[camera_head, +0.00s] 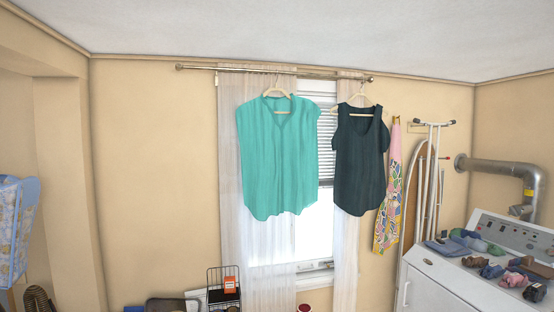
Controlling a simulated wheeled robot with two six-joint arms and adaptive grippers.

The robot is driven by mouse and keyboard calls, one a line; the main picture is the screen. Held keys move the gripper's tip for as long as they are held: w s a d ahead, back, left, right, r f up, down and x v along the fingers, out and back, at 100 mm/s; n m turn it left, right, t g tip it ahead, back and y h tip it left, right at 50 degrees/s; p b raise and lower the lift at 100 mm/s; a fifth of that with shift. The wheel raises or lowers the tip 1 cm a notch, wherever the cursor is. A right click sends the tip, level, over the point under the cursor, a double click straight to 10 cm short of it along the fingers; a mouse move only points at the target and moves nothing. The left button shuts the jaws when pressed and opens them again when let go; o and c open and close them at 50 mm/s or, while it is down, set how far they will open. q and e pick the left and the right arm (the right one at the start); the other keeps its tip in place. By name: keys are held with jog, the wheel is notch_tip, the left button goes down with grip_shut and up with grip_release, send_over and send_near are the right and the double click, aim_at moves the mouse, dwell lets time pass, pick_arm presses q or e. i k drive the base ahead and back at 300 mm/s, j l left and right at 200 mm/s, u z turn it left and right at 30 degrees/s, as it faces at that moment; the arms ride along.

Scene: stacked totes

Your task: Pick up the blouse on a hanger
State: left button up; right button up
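A teal sleeveless blouse (279,155) hangs on a pale hanger (276,92) from a metal curtain rod (270,70), in the middle of the head view. A dark navy sleeveless top (359,160) hangs on another pale hanger (360,98) to its right, near the rod's right end. The two garments hang close side by side with a narrow gap between them. Neither of my grippers shows in the head view, so nothing of mine touches the garments.
A curtained window (313,230) is behind the garments. A black wire rack (223,285) is below the blouse. A blue-framed patterned item (14,225) is at left.

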aim_at(278, 137)
jog(key=i+l+u, duration=0.2)
jog(key=i+l, duration=0.9)
jog(key=i+l+u, duration=0.25)
jog(key=i+l, duration=1)
